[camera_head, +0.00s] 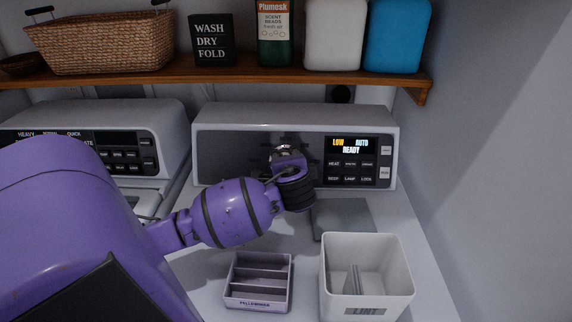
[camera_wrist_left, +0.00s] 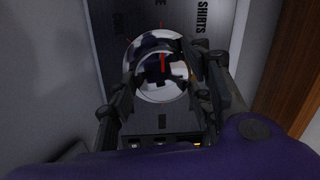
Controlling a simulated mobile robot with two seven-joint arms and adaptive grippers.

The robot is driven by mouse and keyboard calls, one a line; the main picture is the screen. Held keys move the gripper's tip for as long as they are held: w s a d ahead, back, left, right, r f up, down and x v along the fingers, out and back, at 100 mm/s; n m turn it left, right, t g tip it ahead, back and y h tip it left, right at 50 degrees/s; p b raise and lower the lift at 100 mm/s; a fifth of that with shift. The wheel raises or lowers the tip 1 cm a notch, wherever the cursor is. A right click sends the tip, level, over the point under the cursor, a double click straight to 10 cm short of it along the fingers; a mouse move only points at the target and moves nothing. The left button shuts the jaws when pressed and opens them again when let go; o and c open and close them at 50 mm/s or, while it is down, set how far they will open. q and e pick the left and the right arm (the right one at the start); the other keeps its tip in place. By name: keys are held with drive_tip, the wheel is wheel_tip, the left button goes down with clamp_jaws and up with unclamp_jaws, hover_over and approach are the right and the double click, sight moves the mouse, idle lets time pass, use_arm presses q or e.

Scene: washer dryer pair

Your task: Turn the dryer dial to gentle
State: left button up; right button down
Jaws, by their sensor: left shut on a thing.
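The dryer control panel (camera_head: 235,158) is the right one in the head view, with a lit display (camera_head: 351,146) reading LOW, AUTO, READY. My left gripper (camera_head: 287,162) is at the panel left of the display and hides most of the dial there. In the left wrist view the round shiny dial (camera_wrist_left: 161,50) with a red pointer mark sits between the two dark fingers of my left gripper (camera_wrist_left: 163,88), which is shut on it. Printed labels surround the dial; SHIRTS is readable, others are partly hidden. The right gripper is not in view.
A divided tray (camera_head: 241,300) and a white LINT bin (camera_head: 402,290) stand on the machine top in front. The washer panel (camera_head: 120,147) is at left. A wooden shelf (camera_head: 230,75) with a basket and containers runs above. A wall bounds the right.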

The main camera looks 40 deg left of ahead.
use_arm(q)
drive_tip(key=o, duration=1)
drive_tip(key=shift+d+f, duration=0.15)
drive_tip(key=shift+f, duration=0.1)
drive_tip(key=shift+o, duration=0.6)
drive_tip(key=shift+r, duration=0.1)
drive_tip(key=v, duration=1.2)
